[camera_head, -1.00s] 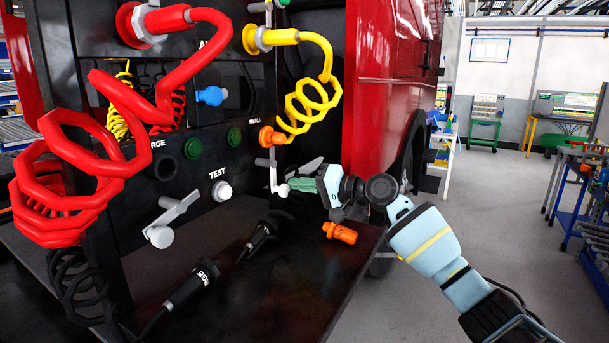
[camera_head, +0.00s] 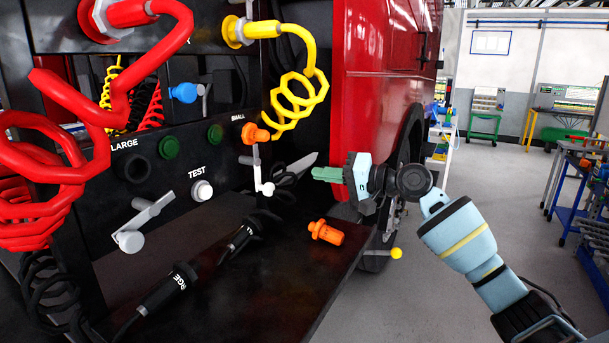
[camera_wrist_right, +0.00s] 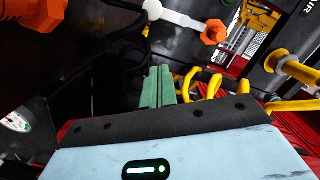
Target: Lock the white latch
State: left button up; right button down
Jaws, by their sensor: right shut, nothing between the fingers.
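A small white latch (camera_head: 258,168) hangs down from the black panel under the SMALL label and the orange plug, with a round white knob at its lower end. In the right wrist view a white lever (camera_wrist_right: 178,17) with a rounded end runs to an orange fitting; it looks like the same latch. A larger white lever (camera_head: 143,222) sits lower left, below TEST. My right gripper (camera_head: 316,174) is shut and empty, its green fingers pointing left, to the right of the small latch and apart from it. The fingers also show in the wrist view (camera_wrist_right: 159,84). My left gripper is not in view.
Coiled red (camera_head: 45,150) and yellow (camera_head: 300,102) hoses hang before the panel. An orange plug (camera_head: 326,232) and black connectors (camera_head: 168,287) lie on the dark shelf. The red vehicle body (camera_head: 385,80) stands behind my gripper. Open floor lies to the right.

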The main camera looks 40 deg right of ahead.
jog(key=v, duration=0.2)
jog(key=shift+s+d, duration=0.25)
dwell(0.3)
jog(key=shift+f, duration=0.1)
